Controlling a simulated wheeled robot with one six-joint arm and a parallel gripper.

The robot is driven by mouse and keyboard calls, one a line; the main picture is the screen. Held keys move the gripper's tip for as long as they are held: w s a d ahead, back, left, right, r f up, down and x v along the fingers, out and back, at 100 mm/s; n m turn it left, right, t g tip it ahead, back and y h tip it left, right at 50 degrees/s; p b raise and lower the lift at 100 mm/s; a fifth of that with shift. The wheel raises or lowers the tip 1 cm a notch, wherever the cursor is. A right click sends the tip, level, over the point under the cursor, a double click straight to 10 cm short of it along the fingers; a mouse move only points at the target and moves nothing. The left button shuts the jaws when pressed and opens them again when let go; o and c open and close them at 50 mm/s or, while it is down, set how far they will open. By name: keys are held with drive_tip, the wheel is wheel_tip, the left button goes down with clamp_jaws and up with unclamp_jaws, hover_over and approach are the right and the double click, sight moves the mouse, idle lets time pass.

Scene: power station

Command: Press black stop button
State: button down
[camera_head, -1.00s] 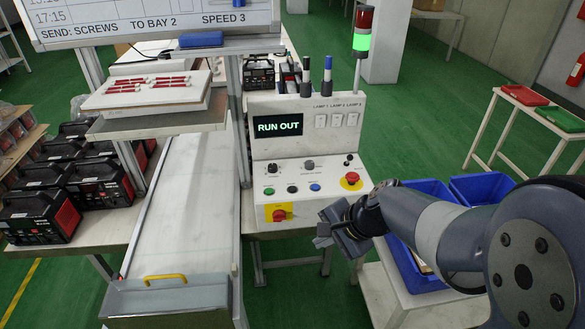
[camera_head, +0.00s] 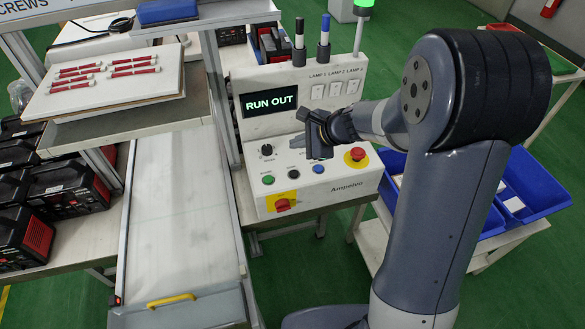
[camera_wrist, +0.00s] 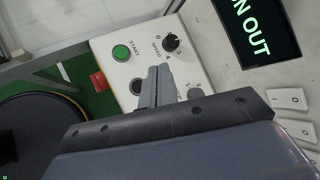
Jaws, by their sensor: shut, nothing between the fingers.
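The black button (camera_head: 293,172) sits on the control panel's sloped face (camera_head: 335,185), between a green button (camera_head: 268,180) and a blue button (camera_head: 318,168). In the wrist view the black button (camera_wrist: 137,86) is close beside my fingers, partly covered by them, and the green START button (camera_wrist: 121,52) is clear. My gripper (camera_head: 318,153) is shut and empty, over the panel face and just to the upper right of the black button in the head view; it also shows in the wrist view (camera_wrist: 158,72). I cannot tell its exact gap to the panel.
A black speed knob (camera_wrist: 171,42) is near my fingertips. A red emergency button (camera_head: 357,155) stands right of them and a red switch on yellow (camera_head: 283,204) is below. The RUN OUT display (camera_head: 269,101) rises behind. Blue bins (camera_head: 535,190) are at right.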

sight(298, 175)
drive_tip(key=shift+f, duration=0.2)
wheel_tip(298, 175, down, 8)
drive_tip(key=b, duration=0.7)
drive_tip(key=shift+f+b, duration=0.25)
drive_tip(key=shift+b, duration=0.05)
drive_tip(key=shift+f, duration=0.1)
idle(1.5)
drive_tip(key=shift+f+b, duration=0.3)
drive_tip(key=shift+b, duration=0.2)
drive_tip(key=shift+f+b, duration=0.4)
drive_tip(key=shift+b, duration=0.05)
idle(0.4)
drive_tip(key=shift+r, duration=0.15)
drive_tip(key=shift+r+p, duration=0.6)
drive_tip(key=shift+r, duration=0.05)
